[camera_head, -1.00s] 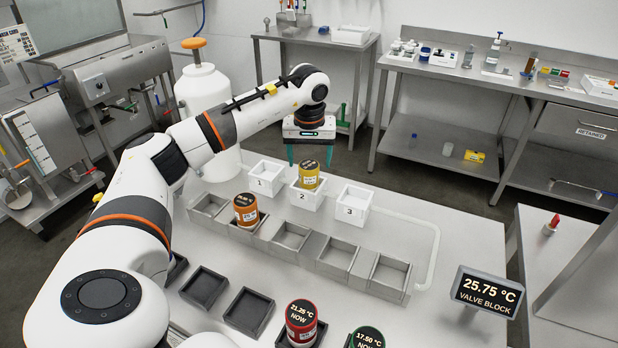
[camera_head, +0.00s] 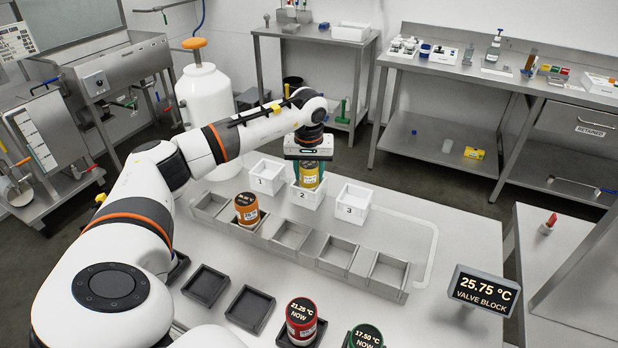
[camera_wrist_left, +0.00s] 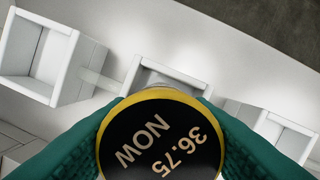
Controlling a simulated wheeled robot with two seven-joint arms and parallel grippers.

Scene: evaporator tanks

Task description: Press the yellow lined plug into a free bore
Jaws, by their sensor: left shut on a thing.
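The yellow plug (camera_head: 311,177), with a dark top, stands in white box 2 (camera_head: 305,197). My left gripper (camera_head: 309,164) is over it from above and shut on it. In the left wrist view the green fingers (camera_wrist_left: 160,143) clasp both sides of the yellow plug's top (camera_wrist_left: 161,128), which reads 36.75 NOW. The steel block (camera_head: 314,247) has a row of square bores. An orange plug (camera_head: 247,208) sits in one near the left end; the others look empty. My right gripper is not in view.
White boxes 1 (camera_head: 267,177) and 3 (camera_head: 351,203) flank box 2 and look empty. A red plug (camera_head: 301,320) and a green plug (camera_head: 365,338) stand at the front among dark trays (camera_head: 206,286). A display (camera_head: 484,290) reads 25.75 °C, VALVE BLOCK.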

